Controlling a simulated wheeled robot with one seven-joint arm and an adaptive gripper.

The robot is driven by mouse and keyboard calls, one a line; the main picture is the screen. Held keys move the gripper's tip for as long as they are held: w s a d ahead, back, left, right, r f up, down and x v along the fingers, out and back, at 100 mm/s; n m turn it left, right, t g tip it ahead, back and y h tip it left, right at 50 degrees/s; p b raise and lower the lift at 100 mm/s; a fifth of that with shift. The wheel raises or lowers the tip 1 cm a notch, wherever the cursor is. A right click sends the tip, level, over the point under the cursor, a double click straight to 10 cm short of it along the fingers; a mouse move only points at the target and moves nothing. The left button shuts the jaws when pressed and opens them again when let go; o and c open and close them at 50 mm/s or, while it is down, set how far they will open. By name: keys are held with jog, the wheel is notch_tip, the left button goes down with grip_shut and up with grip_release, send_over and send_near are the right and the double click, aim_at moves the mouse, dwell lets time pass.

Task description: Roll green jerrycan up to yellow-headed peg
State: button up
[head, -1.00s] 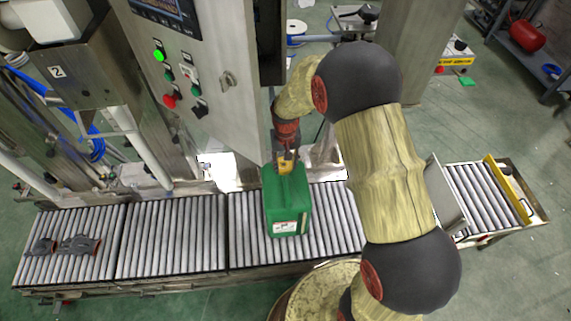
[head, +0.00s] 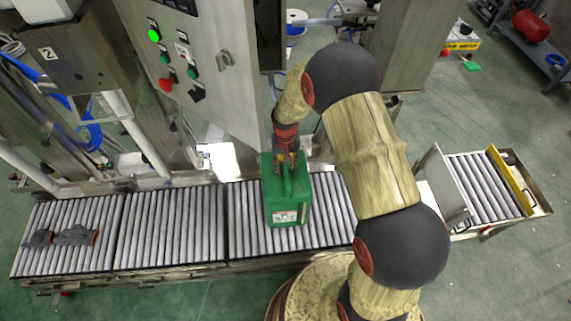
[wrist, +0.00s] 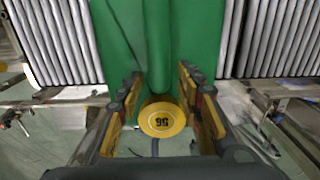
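The green jerrycan (head: 287,198) stands upright on the roller conveyor (head: 170,228), its white label facing my body. My gripper (head: 288,160) is at the far, upper side of it. In the wrist view the fingers (wrist: 160,85) are spread apart on either side of the jerrycan's green handle (wrist: 157,40), with slim gaps showing. A round yellow disc (wrist: 162,119) with a number lies between the fingers, seemingly the jerrycan's cap. I cannot make out a yellow-headed peg with certainty.
Grey gloves (head: 62,237) lie on the conveyor's left end. An upright metal plate (head: 446,187) and a yellow bar (head: 509,182) are at its right end. A control cabinet (head: 205,70) stands behind.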

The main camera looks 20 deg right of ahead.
jog(key=shift+c, duration=0.8)
jog(key=c, duration=0.8)
